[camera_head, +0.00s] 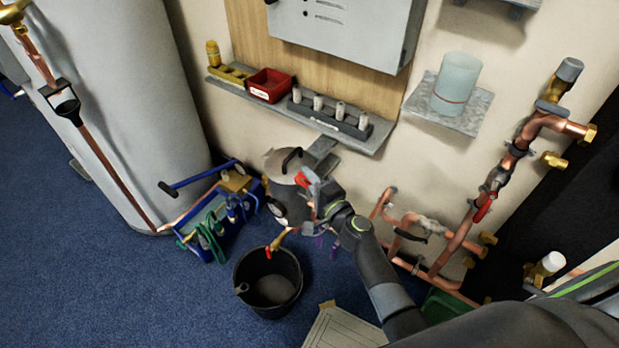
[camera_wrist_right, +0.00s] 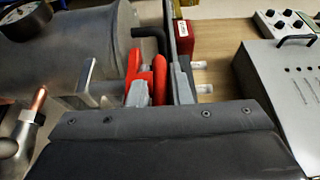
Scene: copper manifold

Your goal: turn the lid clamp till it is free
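The lid clamp has red levers (camera_head: 303,180) at the right side of the grey metal pot's lid (camera_head: 277,160). In the right wrist view the red clamp lever (camera_wrist_right: 159,75) stands upright between two grey fingertips, beside the pot's body (camera_wrist_right: 70,60). My right gripper (camera_head: 314,187) is at the clamp, and it also shows in the right wrist view (camera_wrist_right: 160,88). The fingers flank the lever closely; whether they press on it is not clear. The gripper and wrist hide part of the clamp and pot. My left gripper is not in view.
A black bucket (camera_head: 268,307) stands on the floor below. A blue tool tote (camera_head: 215,235) is left of the pot. Copper pipework (camera_head: 455,240) rises at the right. A wall shelf (camera_head: 230,88) with a red bin (camera_head: 270,86) is above. Blue floor at left is clear.

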